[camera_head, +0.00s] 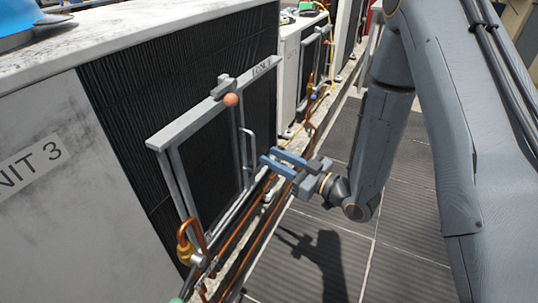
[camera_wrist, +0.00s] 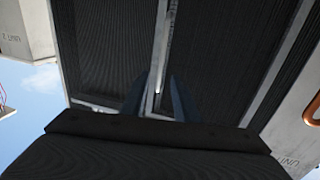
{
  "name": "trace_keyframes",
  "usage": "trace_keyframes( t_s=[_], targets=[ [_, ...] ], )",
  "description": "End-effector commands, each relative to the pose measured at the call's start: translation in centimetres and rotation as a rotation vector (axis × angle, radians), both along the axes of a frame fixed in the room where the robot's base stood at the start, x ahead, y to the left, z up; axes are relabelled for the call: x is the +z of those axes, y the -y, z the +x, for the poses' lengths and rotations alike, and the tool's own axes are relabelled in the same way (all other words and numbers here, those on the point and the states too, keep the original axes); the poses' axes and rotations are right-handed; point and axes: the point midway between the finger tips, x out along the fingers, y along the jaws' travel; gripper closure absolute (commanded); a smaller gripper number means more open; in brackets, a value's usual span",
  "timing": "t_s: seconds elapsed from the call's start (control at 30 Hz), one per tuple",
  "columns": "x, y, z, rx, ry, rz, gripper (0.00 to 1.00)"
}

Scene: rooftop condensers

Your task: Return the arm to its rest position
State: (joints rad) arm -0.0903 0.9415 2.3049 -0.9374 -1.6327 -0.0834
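My gripper (camera_head: 276,160) is at the end of my arm, stretched out from the right towards a condenser's framed dark panel (camera_head: 205,160). Its two blue fingers are apart, with a visible gap between them. In the wrist view the fingers (camera_wrist: 160,98) also stand apart, with a grey upright bar (camera_wrist: 162,45) of the panel behind the gap. A slim upright handle (camera_head: 249,150) is just left of the fingertips. I see nothing held, and I cannot tell the exact distance from the fingertips to the handle.
A latch with an orange ball (camera_head: 231,100) sits on the panel frame's top bar. Copper pipes (camera_head: 255,240) run low along the unit, below the gripper. More units (camera_head: 300,50) stand farther back. The paved walkway (camera_head: 405,235) at right is clear.

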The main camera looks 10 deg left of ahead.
Motion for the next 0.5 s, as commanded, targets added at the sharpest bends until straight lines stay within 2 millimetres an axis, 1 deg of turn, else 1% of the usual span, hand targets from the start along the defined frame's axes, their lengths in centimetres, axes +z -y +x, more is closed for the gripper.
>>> trace_keyframes(
  t_s=[0.37, 0.5],
  targets=[
    [0.00, -0.04, 0.03, 0.000, 0.000, -0.001, 0.72],
    [0.12, -0.10, 0.75, -0.015, -0.006, -0.056, 0.72]
  ],
)
